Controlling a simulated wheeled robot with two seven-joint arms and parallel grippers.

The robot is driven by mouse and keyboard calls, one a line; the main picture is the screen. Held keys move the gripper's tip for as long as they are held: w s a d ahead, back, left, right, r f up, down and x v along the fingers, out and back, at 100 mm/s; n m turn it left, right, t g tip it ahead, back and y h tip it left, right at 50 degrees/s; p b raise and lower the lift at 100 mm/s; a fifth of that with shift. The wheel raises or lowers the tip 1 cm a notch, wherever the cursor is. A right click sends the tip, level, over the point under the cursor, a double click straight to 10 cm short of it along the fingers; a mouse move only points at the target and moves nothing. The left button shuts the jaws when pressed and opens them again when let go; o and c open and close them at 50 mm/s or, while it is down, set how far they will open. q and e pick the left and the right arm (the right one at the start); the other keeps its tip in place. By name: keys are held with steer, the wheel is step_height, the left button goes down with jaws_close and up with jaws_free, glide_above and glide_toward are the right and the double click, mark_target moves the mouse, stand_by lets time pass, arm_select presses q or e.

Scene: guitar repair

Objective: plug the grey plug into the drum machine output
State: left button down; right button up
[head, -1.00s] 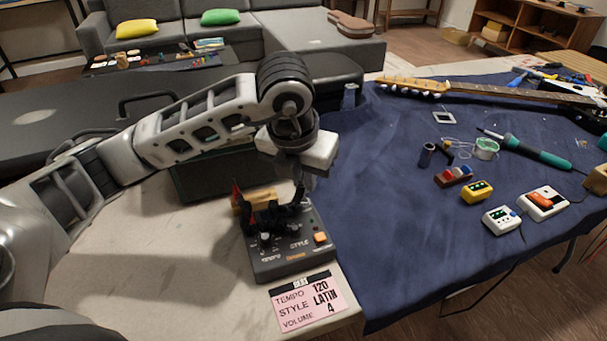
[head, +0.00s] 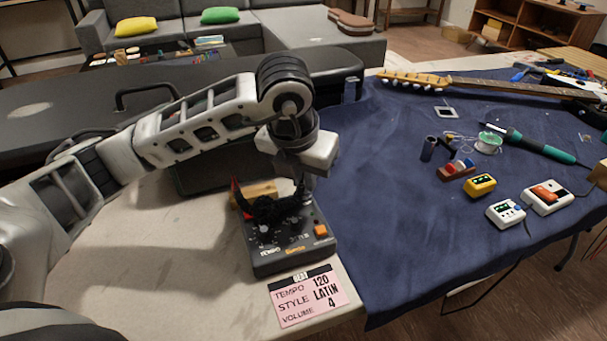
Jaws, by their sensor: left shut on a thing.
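The drum machine (head: 295,257) is a dark box with knobs and an orange button, lying at the right edge of the bare pale tabletop. My left gripper (head: 278,210) comes down over its far part. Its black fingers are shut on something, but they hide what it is. I cannot make out the grey plug or the output socket; the fingers and wrist cover the far side of the machine. My right gripper is out of view.
A pink settings card (head: 307,298) lies in front of the machine. A wooden block (head: 262,189) and a small red thing are behind it. On the blue cloth (head: 385,240) to the right are pedals (head: 480,185), solder (head: 488,143), a soldering iron (head: 540,148) and a guitar (head: 500,88).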

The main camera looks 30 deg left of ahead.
arm_select(q)
steer(key=c, duration=1)
jaws_free()
steer(key=shift+o, duration=0.2)
steer(key=shift+r+p, duration=2.75)
steer(key=shift+r, duration=1.25)
steer(key=shift+f, duration=0.1)
